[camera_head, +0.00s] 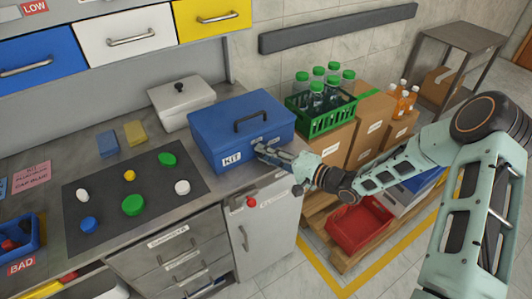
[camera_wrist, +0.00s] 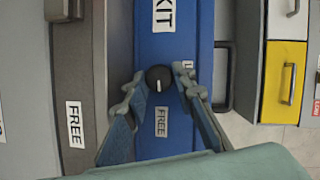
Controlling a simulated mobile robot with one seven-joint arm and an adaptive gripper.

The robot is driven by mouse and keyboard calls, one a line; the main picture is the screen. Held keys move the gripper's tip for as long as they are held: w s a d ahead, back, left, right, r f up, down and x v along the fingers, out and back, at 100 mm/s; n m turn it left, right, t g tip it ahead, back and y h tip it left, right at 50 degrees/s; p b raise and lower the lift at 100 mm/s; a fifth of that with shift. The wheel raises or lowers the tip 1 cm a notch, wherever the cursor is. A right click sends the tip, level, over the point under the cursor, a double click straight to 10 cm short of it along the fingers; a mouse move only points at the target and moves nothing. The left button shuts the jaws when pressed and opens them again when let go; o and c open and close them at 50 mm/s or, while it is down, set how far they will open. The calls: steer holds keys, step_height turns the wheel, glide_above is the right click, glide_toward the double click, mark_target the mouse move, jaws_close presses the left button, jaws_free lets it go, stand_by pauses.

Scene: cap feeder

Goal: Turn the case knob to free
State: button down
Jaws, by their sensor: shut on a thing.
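The blue case (camera_head: 228,115) with a KIT label stands on the counter, lid closed. In the wrist view its front face (camera_wrist: 150,45) carries a round black knob (camera_wrist: 158,78). The knob's white mark runs nearly upright in the picture, roughly in line with the FREE label (camera_wrist: 162,121) below it. Another label (camera_wrist: 186,65), mostly hidden by a finger, sits at the knob's upper right. My gripper (camera_wrist: 158,84) has one finger on each side of the knob and is shut on it. In the head view my gripper (camera_head: 264,152) is at the case front and hides the knob.
A dark mat (camera_head: 105,215) with coloured caps lies left of the case; a white lidded box (camera_head: 170,107) stands behind. A green bottle crate (camera_head: 327,118) on cartons is to the right. A grey cabinet (camera_head: 270,215) with a red knob (camera_head: 250,202) is below.

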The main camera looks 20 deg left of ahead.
steer(key=shift+m+y, duration=0.3)
steer(key=shift+m, duration=0.3)
steer(key=c, duration=1.6)
jaws_free()
steer(key=shift+f, duration=0.1)
steer(key=shift+d, duration=0.15)
steer(key=v, duration=0.7)
steer(key=shift+d+r, duration=0.2)
steer(key=shift+d, duration=0.1)
steer(key=shift+s, duration=0.1)
